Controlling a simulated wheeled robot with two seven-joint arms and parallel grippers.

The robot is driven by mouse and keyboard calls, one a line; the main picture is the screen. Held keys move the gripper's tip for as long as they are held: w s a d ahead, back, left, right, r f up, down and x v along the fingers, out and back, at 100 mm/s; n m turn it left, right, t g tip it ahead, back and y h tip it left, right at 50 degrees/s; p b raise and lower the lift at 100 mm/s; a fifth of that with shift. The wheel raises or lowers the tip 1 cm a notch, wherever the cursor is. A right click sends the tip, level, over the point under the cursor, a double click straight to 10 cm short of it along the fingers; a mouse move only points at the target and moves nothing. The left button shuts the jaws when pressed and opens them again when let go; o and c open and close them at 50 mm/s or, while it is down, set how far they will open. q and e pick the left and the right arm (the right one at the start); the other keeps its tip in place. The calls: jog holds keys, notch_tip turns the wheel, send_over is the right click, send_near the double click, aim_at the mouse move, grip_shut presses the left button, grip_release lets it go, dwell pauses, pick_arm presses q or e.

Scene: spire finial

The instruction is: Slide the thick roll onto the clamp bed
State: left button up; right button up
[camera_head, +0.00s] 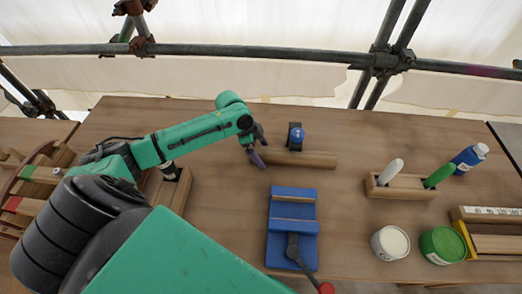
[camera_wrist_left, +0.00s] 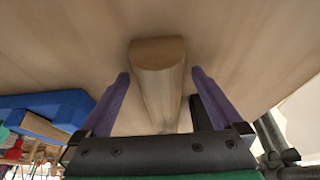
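The thick roll (camera_head: 312,160), a pale wooden bar, lies on the table across the middle of the head view. The blue clamp bed (camera_head: 277,245) stands in front of it, with a dark lever ending in a red knob. My left gripper (camera_head: 259,146) is at the left end of the roll, its purple fingers open. In the left wrist view the roll (camera_wrist_left: 158,58) runs lengthwise between the spread fingers (camera_wrist_left: 160,105), with a gap visible on both sides. The blue clamp bed also shows at the left there (camera_wrist_left: 65,105). My right gripper is not in view.
A small blue and black item (camera_head: 295,136) stands just behind the roll. A wooden holder (camera_head: 402,192) with a white and a green handle, a white tub (camera_head: 390,243), a green tin (camera_head: 442,245) and a blue bottle (camera_head: 470,158) stand at the right.

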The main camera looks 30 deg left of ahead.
pick_arm(q)
jog(key=b+v, duration=0.1)
jog(key=v, duration=1.3)
jog(key=shift+r, duration=0.25)
